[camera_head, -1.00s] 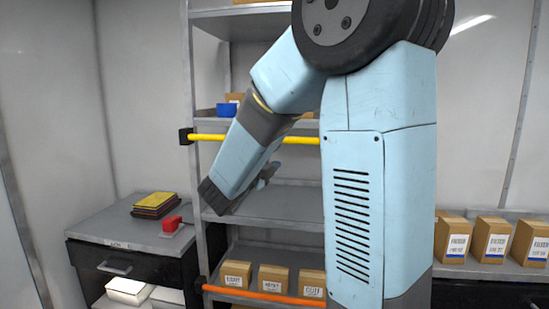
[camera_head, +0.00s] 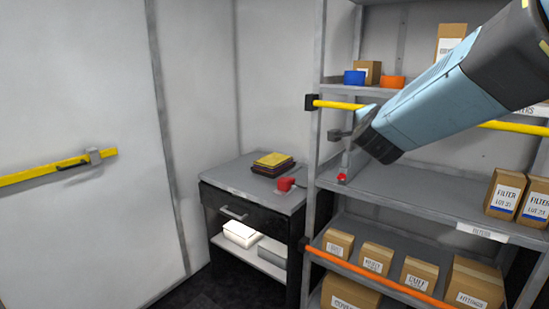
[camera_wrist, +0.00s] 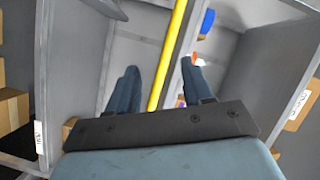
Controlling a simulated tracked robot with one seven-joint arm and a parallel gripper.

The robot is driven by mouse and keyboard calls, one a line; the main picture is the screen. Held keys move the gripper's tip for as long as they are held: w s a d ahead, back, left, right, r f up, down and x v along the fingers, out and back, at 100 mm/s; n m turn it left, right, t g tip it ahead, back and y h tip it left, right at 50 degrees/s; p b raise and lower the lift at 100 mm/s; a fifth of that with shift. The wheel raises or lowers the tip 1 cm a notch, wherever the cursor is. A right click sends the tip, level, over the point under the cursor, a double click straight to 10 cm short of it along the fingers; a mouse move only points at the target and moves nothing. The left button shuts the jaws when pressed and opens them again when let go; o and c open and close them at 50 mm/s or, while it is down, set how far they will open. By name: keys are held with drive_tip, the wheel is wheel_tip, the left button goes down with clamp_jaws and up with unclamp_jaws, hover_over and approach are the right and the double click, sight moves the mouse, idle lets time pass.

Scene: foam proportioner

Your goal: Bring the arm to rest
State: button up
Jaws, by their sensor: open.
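My blue arm reaches in from the upper right in the head view and hides part of the shelf rack. My gripper (camera_head: 350,132) is at its lower left end, in front of the rack near the yellow bar. In the wrist view my gripper (camera_wrist: 162,85) has its two dark fingers apart. No object shows held between them. The yellow bar (camera_wrist: 170,55) shows beyond and between the fingers. Whether a finger touches anything cannot be told.
The rack's middle shelf (camera_head: 420,190) has filter boxes (camera_head: 505,193) at right. An orange bar (camera_head: 375,274) crosses the rack lower down. A low cabinet (camera_head: 236,185) carries a red item (camera_head: 286,184). A yellow door bar (camera_head: 45,174) is at left.

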drive_tip(key=s+f+n+g+y, duration=0.1)
drive_tip(key=s+f+n+g, duration=0.2)
drive_tip(key=s+n, duration=0.2)
drive_tip(key=s+f+n+g+y, duration=0.1)
drive_tip(key=s+f+n+g, duration=0.2)
drive_tip(key=s, duration=0.9)
drive_tip(key=s+f+n+g+y, duration=0.2)
drive_tip(key=s+f+n+g, duration=0.1)
drive_tip(key=s+n, duration=0.4)
drive_tip(key=shift+s+a+f+n+g, duration=0.3)
drive_tip(key=shift+s+n+g, duration=0.1)
drive_tip(key=shift+s+g, duration=0.65)
drive_tip(key=shift+s, duration=0.1)
